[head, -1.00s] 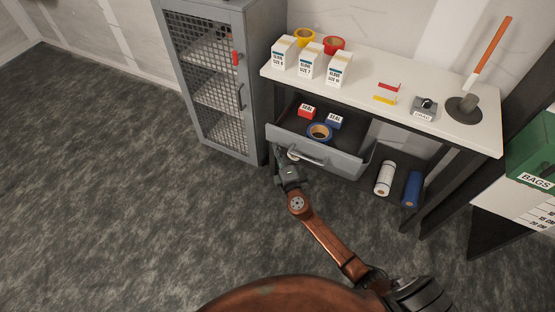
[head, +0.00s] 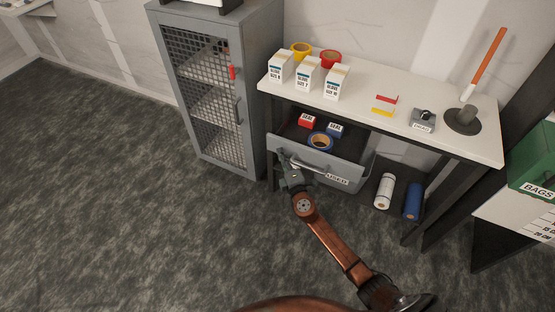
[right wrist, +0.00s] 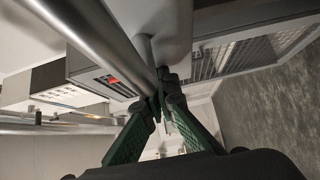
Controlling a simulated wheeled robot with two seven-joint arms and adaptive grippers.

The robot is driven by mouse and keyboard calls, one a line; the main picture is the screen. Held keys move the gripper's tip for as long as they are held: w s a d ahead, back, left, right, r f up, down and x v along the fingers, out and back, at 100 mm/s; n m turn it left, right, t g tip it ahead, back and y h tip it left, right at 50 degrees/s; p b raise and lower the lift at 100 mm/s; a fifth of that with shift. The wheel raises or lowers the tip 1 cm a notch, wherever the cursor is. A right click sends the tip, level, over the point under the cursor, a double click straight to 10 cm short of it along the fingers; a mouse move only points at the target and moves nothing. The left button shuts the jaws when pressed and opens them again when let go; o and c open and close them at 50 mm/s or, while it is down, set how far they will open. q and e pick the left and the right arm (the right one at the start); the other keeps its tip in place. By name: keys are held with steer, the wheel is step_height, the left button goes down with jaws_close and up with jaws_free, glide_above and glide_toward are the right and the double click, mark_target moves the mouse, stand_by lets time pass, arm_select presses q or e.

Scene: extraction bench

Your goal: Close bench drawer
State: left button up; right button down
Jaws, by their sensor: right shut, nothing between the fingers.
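The bench drawer (head: 300,157) is pulled part way out under the white bench top. Its grey front has a bar handle (head: 310,170) and a label. My right gripper (head: 284,162) is shut and empty, at the left end of the handle, close against the drawer front. In the right wrist view its green fingers (right wrist: 163,88) meet beside the handle bar (right wrist: 98,38) and its post; whether they touch is unclear. Inside the drawer are a red box (head: 306,120), a blue box (head: 334,129) and a blue tape roll (head: 320,141). My left gripper is not in view.
A grey mesh cabinet (head: 243,130) stands close to the drawer's left side. White and blue rolls (head: 384,191) lie on the shelf at lower right. Glove boxes (head: 307,74) and tape rolls stand on the bench top (head: 420,95). The floor at left is clear.

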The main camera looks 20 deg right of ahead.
mark_target(299, 129)
steer(key=w+d, duration=0.1)
steer(key=w+d+b, duration=0.2)
steer(key=shift+d+f, duration=0.15)
steer(key=shift+f, duration=0.1)
steer(key=w+d+b, duration=0.1)
steer(key=w+d, duration=0.1)
steer(key=d, duration=0.1)
steer(key=w+d+b, duration=0.2)
steer(key=w+d, duration=0.1)
steer(key=w+d+b, duration=0.1)
steer(key=w+d, duration=0.1)
steer(key=w+d+b, duration=0.1)
steer(key=d+b, duration=0.1)
steer(key=shift+w+d, duration=0.2)
steer(key=shift+w, duration=0.15)
steer(key=shift+w+d+r, duration=0.1)
steer(key=shift+w+d, duration=0.05)
steer(key=shift+d, duration=0.05)
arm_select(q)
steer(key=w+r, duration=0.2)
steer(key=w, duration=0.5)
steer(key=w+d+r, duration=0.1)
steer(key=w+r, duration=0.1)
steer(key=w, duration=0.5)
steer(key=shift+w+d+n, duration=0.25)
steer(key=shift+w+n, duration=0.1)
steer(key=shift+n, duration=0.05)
arm_select(e)
steer(key=shift+d+r, duration=0.2)
steer(key=shift+r, duration=0.1)
